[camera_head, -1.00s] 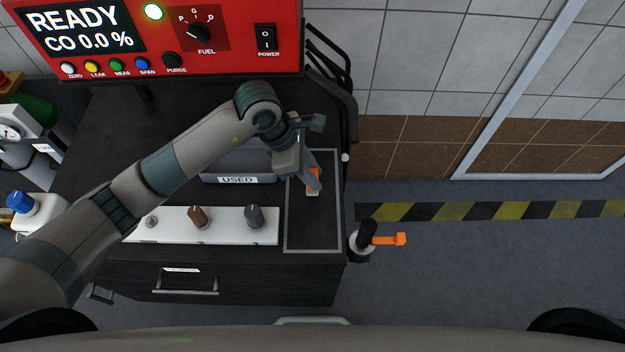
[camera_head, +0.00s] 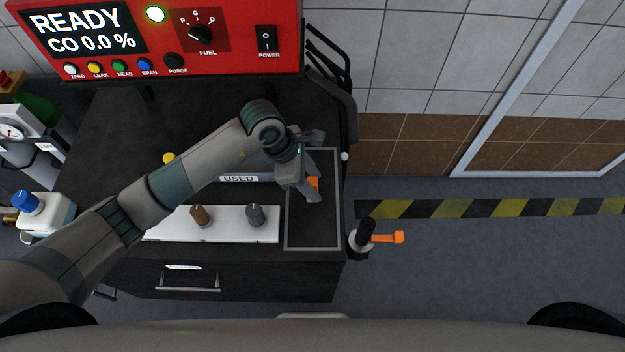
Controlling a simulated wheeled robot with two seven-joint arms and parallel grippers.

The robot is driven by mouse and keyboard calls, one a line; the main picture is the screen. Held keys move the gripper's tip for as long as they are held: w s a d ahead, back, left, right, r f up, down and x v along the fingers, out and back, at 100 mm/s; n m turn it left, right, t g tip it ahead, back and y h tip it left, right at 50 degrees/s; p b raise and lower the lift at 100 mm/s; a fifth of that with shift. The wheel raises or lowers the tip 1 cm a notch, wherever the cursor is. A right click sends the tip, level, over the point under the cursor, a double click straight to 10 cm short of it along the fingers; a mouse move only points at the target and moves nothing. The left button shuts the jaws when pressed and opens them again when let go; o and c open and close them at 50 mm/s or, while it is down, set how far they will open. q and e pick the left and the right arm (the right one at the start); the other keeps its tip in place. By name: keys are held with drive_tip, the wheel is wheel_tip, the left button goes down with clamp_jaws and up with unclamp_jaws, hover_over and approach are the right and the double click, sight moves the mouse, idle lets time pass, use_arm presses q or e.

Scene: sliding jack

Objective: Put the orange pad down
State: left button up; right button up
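The orange pad (camera_head: 314,184) shows as a small orange patch at my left gripper, over the upper part of the grey-outlined rectangle (camera_head: 286,226) on the black cart top. My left gripper (camera_head: 312,190) comes in from the left and points down at the pad. Its fingers hide most of the pad. I cannot tell whether the fingers are closed on the pad, nor whether the pad touches the surface. My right gripper is not in view.
A bin labelled USED (camera_head: 240,178) is partly hidden behind my arm. A white strip with knobs (camera_head: 228,226) lies left of the outline. A black post with an orange lever (camera_head: 388,238) stands right of the cart. The outline's lower part is clear.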

use_arm(q)
drive_tip(key=shift+r, duration=0.1)
drive_tip(key=shift+r, duration=0.1)
drive_tip(key=shift+a+r, duration=0.15)
drive_tip(key=b+v, duration=0.4)
drive_tip(key=v, duration=0.7)
drive_tip(key=shift+r, duration=0.3)
idle(1.2)
